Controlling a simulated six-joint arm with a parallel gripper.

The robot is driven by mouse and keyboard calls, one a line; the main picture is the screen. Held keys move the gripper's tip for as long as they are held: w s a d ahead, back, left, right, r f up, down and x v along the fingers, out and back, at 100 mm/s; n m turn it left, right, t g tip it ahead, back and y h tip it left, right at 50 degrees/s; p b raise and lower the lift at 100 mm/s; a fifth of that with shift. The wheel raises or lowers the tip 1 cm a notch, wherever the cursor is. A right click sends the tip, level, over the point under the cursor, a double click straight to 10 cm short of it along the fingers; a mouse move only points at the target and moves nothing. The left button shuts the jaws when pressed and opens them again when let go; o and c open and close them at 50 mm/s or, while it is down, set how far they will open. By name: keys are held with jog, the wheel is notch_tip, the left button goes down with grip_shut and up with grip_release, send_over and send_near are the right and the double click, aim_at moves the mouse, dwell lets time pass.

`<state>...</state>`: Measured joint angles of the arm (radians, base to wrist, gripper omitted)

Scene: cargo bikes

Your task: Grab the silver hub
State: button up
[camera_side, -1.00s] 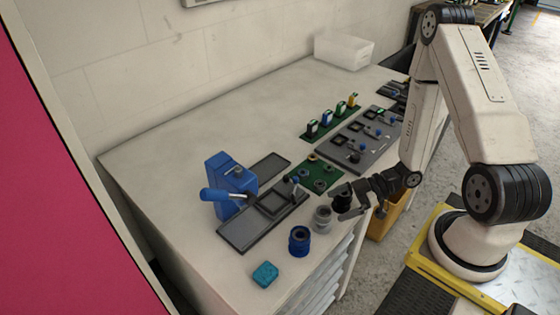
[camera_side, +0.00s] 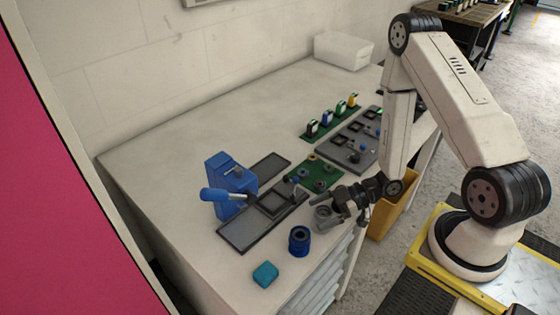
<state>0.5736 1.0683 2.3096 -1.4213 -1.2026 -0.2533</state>
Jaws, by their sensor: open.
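The silver hub (camera_side: 321,212) stands upright near the front edge of the workbench. It is a short grey cylinder, partly covered by my gripper on its right. My gripper (camera_side: 333,211) is open, with its fingers low at the hub's right side. I cannot tell whether the fingers are around the hub or touching it. A blue hub (camera_side: 299,241) stands apart, to the lower left of the silver one. The black hub behind is hidden by my gripper.
A green board (camera_side: 320,172) with rings lies behind the hub. A teal block (camera_side: 265,274) lies at the front. The bench's back left is clear.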

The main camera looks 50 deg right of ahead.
aim_at(322, 212)
dwell(0.3)
grip_shut()
jog(key=shift+r, duration=0.2)
notch_tip(322, 212, up, 10)
jog(key=shift+f, duration=0.15)
dwell(0.9)
dwell(0.6)
